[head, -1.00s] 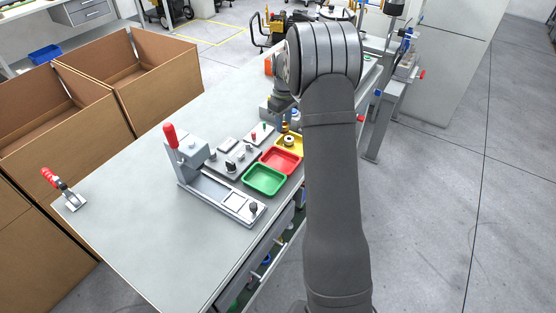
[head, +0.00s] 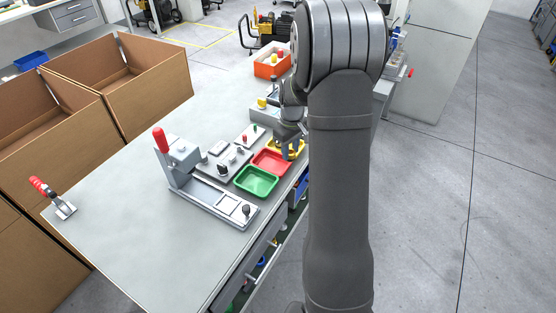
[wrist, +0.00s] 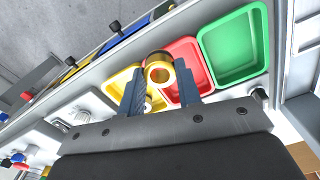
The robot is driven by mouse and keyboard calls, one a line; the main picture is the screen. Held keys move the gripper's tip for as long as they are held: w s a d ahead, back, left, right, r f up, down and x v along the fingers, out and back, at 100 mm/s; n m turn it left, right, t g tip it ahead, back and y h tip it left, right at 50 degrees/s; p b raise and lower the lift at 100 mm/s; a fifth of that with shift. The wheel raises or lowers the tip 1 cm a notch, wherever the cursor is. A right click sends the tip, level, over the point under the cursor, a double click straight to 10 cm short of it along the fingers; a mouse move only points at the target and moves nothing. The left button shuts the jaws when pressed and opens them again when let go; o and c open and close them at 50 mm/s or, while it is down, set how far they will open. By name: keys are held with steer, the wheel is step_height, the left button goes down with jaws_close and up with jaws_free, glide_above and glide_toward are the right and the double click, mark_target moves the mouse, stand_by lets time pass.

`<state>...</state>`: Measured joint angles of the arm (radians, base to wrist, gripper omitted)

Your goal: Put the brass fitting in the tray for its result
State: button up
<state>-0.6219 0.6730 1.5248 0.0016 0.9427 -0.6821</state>
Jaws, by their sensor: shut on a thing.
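My gripper (wrist: 160,88) is shut on the brass fitting (wrist: 159,70), a ring-shaped piece with an open bore, held between the fingertips. In the head view my gripper (head: 291,152) points down at the yellow tray (head: 298,156), and the fitting cannot be made out there. The yellow tray (wrist: 121,79) lies below and behind the fingers in the wrist view, partly hidden. A small pale round piece (wrist: 148,103) shows in it. The red tray (head: 272,161) and green tray (head: 256,181) sit alongside in a row and look empty.
A test fixture with a red handle (head: 160,140) and a small panel with knobs (head: 222,163) stand left of the trays. An orange bin (head: 270,66) stands farther back. A toggle clamp (head: 52,197) is at the table's left.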

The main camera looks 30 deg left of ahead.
steer(key=a, duration=0.1)
steer(key=a+f, duration=0.2)
steer(key=a, duration=0.1)
steer(key=shift+s+f, duration=0.25)
steer(key=shift+f, duration=1.95)
steer(key=shift+f, duration=0.15)
steer(key=o, duration=1)
step_height(320, 180, up, 12)
steer(key=shift+r, duration=0.2)
